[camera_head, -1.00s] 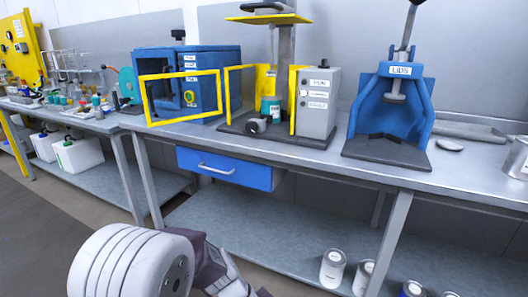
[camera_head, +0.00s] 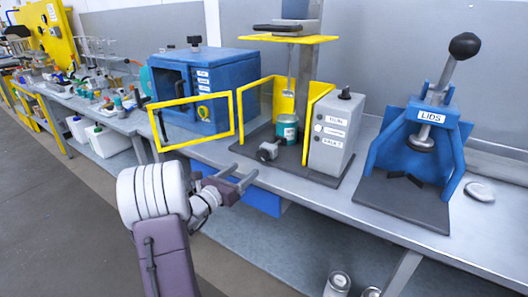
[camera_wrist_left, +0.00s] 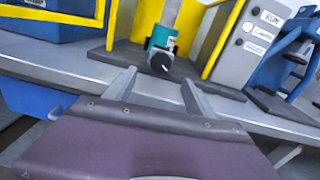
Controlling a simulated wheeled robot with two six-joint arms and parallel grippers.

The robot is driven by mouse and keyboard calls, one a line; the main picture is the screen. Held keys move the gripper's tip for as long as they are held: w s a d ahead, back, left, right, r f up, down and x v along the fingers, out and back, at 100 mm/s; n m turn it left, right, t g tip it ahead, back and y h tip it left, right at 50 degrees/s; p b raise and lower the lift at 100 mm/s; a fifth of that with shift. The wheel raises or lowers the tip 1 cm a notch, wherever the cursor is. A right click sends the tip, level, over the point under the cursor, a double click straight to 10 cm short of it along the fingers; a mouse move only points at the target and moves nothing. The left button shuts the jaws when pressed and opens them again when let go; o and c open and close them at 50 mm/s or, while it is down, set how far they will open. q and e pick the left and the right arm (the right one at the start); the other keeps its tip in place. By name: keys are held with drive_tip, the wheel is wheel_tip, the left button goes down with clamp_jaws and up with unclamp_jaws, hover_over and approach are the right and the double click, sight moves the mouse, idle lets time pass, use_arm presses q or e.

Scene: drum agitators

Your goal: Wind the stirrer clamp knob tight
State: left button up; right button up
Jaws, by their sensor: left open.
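In the left wrist view, the knob (camera_wrist_left: 161,63) shows a dark round face with a pale mark. A teal can (camera_head: 287,129) stands just behind it, under the stirrer shaft (camera_head: 290,68). My left gripper (camera_head: 246,171) is open and empty, in front of the bench edge and short of the knob. In the wrist view its two fingers (camera_wrist_left: 158,78) point at the knob, one on each side below it. My right gripper is not in view.
Yellow guard panels (camera_head: 318,92) stand open around the stirrer. A grey control box (camera_head: 335,133) is to its right. The blue drawer (camera_head: 264,203) is under the bench.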

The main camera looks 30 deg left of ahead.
sight(261, 157)
use_arm(q)
drive_tip(key=w, duration=0.7)
drive_tip(key=shift+w+d+f, duration=0.1)
drive_tip(key=shift+w+d, duration=0.2)
drive_tip(key=shift+d, duration=0.05)
drive_tip(key=shift+w, duration=0.7)
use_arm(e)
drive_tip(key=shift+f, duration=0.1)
use_arm(q)
drive_tip(key=shift+c, duration=0.3)
